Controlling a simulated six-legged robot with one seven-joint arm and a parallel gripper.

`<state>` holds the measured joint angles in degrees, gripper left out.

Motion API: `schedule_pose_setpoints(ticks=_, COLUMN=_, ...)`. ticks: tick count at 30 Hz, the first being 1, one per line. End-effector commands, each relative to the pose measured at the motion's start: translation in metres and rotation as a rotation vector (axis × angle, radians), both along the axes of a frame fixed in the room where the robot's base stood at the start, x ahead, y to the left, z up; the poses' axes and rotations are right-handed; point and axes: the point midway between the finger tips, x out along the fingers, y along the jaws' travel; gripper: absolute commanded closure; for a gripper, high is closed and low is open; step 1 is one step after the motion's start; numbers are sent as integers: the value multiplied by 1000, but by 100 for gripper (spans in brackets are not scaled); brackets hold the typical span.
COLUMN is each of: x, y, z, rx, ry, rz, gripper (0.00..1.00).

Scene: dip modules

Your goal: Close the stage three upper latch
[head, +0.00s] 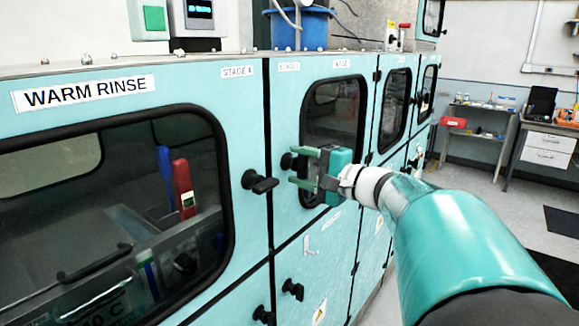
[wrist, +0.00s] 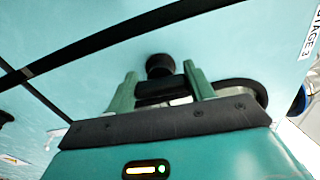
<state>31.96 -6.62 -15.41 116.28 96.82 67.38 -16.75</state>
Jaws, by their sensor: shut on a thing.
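The stage three upper latch (head: 287,162) is a black knob with a handle, near the left edge of a teal door with a dark window. In the wrist view, its round black knob (wrist: 160,65) shows just beyond my fingers. A dark bar, seemingly its handle, lies between them. My gripper (head: 298,167) is at the latch, its two green fingers pointing left, one above the other. In the wrist view, my gripper (wrist: 160,78) has a finger on each side of the handle. The fingers partly hide the handle, so its exact turn is unclear.
A similar black latch (head: 260,183) juts out on the stage four door just left. Lower latches (head: 292,289) sit below. A WARM RINSE door (head: 85,93) with a large window fills the left. Open floor (head: 480,205) and a desk (head: 545,145) lie to the right.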

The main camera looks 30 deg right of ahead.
Motion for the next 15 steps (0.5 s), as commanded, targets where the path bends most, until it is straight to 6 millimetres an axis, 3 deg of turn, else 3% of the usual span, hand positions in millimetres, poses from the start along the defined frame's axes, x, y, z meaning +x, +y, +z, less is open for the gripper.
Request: schedule_pose_setpoints(ticks=15, x=0, y=0, z=-1, rx=-97, ry=-33, rz=0, gripper=70)
